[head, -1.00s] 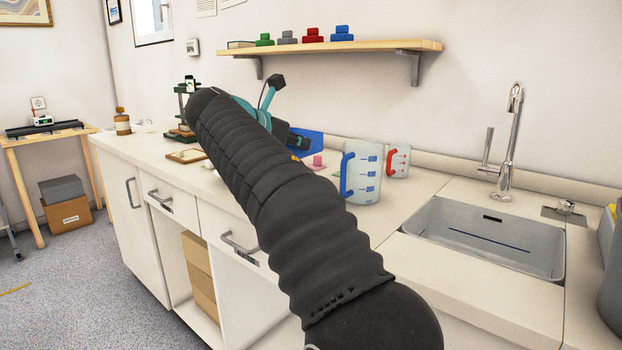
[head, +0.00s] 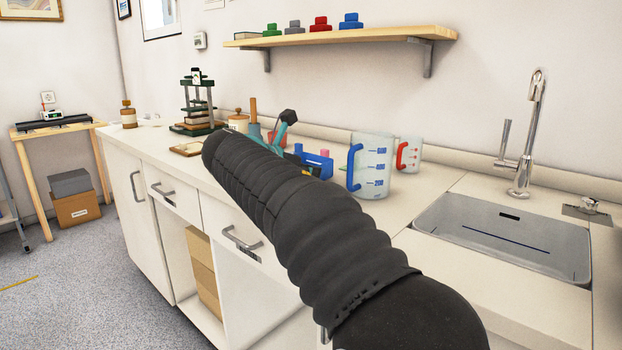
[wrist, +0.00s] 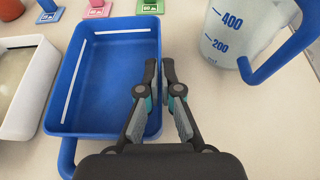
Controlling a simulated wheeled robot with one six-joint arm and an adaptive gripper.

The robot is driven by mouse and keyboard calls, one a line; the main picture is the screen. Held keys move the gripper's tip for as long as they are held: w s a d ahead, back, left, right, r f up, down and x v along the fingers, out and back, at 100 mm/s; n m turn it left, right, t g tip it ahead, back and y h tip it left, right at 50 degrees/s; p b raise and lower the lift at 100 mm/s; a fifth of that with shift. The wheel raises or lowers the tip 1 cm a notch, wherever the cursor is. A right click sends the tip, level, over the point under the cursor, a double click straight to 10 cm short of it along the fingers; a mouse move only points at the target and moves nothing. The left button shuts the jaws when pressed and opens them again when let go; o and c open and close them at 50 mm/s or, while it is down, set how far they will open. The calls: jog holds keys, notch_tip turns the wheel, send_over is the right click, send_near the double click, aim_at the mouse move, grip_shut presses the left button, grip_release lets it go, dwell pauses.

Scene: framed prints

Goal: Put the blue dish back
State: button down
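The blue dish (wrist: 110,85) is a shallow rectangular tray with white strips inside and a blue handle at its near left. My gripper (wrist: 160,68) is closed across its right wall in the wrist view, one finger inside and one outside. In the head view the dish (head: 320,162) shows partly behind my arm, left of the measuring jug, low over the counter. I cannot tell whether it touches the counter. My gripper's teal parts (head: 283,130) show beyond my dark arm, with the fingertips hard to make out.
A clear jug with a blue handle (head: 374,166) stands close right of the dish, a red-handled one (head: 409,153) behind it. A white tray (wrist: 22,88) lies left. Pink (wrist: 97,8) and green (wrist: 150,6) labelled pieces stand beyond. The sink (head: 510,235) is right.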

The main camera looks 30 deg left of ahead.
jog(key=shift+f, duration=0.3)
jog(key=shift+f, duration=0.15)
jog(key=c, duration=1.3)
grip_release()
jog(key=shift+s+a+r, duration=0.1)
jog(key=shift+s+r, duration=0.15)
jog(key=p+v, duration=0.1)
jog(key=v, duration=1)
jog(key=shift+s+r, duration=0.2)
